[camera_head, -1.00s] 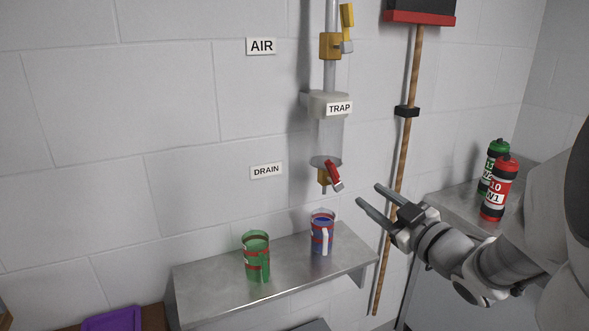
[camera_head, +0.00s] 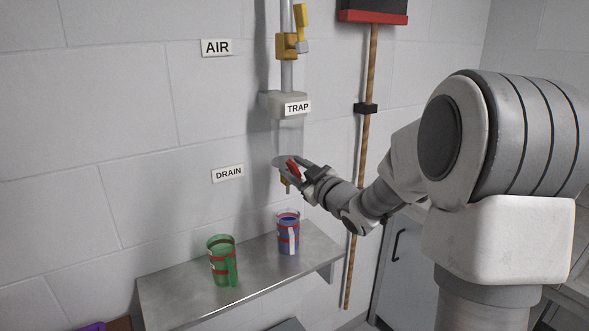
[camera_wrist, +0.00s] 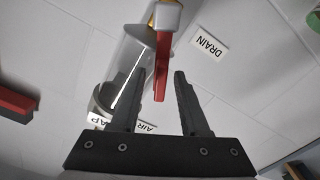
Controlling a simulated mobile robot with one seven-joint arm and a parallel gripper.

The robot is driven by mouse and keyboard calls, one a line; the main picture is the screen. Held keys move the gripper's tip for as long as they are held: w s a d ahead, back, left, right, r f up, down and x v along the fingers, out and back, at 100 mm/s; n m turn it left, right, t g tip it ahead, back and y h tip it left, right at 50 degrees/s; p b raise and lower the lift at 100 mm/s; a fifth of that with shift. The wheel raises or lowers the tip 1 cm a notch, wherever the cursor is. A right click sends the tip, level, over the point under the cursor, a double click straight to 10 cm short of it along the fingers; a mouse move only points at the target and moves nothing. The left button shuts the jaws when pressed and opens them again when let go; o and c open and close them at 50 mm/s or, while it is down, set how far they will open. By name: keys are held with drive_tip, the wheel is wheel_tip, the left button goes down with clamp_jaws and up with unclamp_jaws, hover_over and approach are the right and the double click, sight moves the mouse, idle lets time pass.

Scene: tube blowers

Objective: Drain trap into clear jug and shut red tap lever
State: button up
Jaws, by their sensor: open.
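The clear trap (camera_head: 287,135) is fixed to the wall above the shelf; it also shows upside down in the wrist view (camera_wrist: 122,62). The red tap lever (camera_head: 293,169) sits on the drain tap at its bottom. My gripper (camera_head: 297,171) is open at the tap. A see-through jug (camera_head: 288,232) with red bands, a pale handle and a bluish inside stands upright below the tap. A green jug (camera_head: 222,262) stands to its left.
A metal shelf (camera_head: 180,288) holds both jugs. A yellow valve (camera_head: 288,46) is on the pipe above the trap. A broom (camera_head: 368,150) hangs close behind my arm.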

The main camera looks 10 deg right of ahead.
clamp_jaws()
idle(1.4)
